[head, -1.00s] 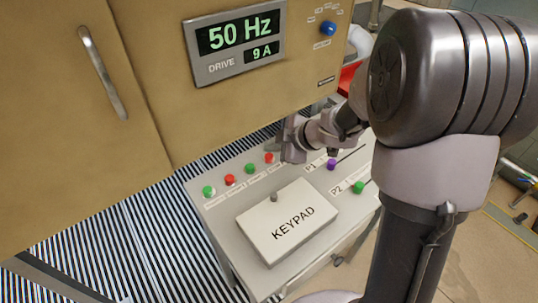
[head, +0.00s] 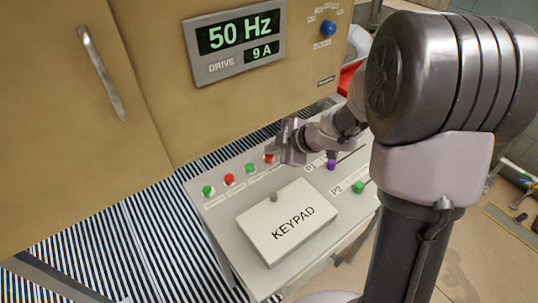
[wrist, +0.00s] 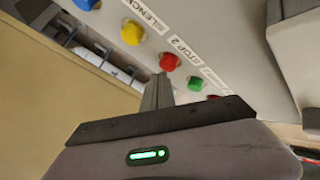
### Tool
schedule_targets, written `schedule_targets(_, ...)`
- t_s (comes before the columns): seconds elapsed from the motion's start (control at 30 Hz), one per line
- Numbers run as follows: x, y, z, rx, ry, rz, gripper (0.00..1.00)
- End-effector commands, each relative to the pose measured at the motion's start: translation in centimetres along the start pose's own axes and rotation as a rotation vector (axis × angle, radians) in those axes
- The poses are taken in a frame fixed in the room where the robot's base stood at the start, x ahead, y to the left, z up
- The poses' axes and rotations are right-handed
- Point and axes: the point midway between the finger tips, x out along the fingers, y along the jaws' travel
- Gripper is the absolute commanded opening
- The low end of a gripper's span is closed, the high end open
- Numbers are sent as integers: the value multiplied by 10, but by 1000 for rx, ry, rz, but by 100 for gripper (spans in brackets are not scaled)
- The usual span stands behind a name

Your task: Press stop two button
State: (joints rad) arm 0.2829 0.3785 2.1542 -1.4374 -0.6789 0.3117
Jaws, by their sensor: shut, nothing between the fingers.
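The stop two button (wrist: 169,62) is a red knob beside a "STOP 2" label (wrist: 185,47) in the wrist view. In the head view it is the red button (head: 269,158) nearest my gripper, partly covered by it. My gripper (wrist: 160,80) is shut and empty, its fingertips right by the red button's near edge. I cannot tell whether they touch it. In the head view my gripper (head: 284,150) is low over the back right of the button row.
A green button (wrist: 196,83) and a yellow button (wrist: 133,33) flank the red one. Another red button (head: 229,179) stands further left. A raised keypad box (head: 262,232) lies in front, and the tan drive cabinet (head: 165,100) rises behind the panel.

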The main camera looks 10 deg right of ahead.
Motion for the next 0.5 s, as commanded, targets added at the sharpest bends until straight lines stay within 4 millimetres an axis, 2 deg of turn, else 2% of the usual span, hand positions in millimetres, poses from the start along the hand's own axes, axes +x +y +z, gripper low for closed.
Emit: schedule_targets(0.5,4,-3,3,0,0,0,0)
